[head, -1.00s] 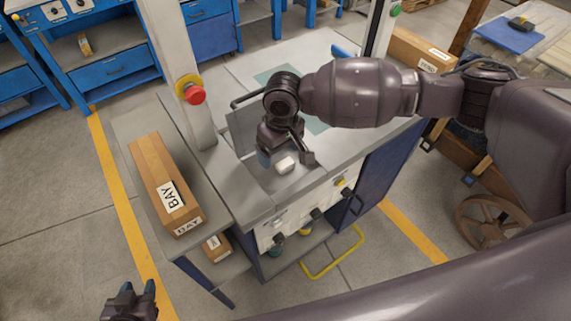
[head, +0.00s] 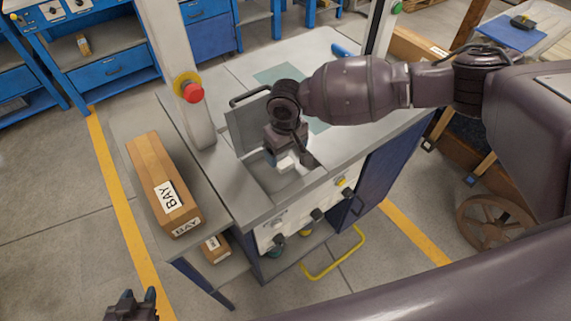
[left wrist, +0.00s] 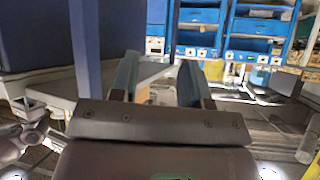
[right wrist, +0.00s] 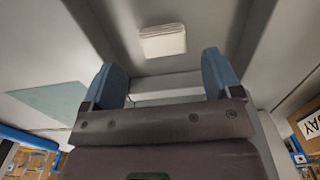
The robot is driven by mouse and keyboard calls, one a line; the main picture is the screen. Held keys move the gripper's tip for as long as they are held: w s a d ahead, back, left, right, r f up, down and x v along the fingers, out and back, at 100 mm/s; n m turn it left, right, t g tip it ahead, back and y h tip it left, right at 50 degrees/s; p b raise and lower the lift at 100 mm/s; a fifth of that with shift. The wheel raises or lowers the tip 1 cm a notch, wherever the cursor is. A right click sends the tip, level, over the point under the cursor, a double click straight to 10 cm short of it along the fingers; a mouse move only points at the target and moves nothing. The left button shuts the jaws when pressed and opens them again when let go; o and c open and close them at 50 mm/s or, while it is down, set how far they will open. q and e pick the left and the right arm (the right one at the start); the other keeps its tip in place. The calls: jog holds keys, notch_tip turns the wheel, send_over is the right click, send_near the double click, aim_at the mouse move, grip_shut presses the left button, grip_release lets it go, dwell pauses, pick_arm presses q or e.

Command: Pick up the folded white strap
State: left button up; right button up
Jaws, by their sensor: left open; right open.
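The folded white strap (head: 286,163) lies in a recessed grey bay in the machine's top, and it also shows in the right wrist view (right wrist: 162,40) as a small white layered block. My right gripper (head: 290,160) is over the bay, pointing down, close to the strap. In the right wrist view the right gripper (right wrist: 165,80) has its blue fingertips apart, with the strap ahead of the gap between them. My left gripper (head: 133,297) is low at the bottom left, far from the strap. Its fingers (left wrist: 158,85) are apart and empty in the left wrist view.
A raised grey lid (head: 247,125) with a handle stands beside the bay. A red stop button (head: 192,92) sits on a post at the left.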

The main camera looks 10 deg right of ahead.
aim_at(284, 161)
jog(key=f, duration=0.4)
jog(key=shift+a+f+b, duration=0.1)
jog(key=shift+a+b, duration=0.1)
jog(key=shift+b, duration=0.15)
jog(key=c, duration=1)
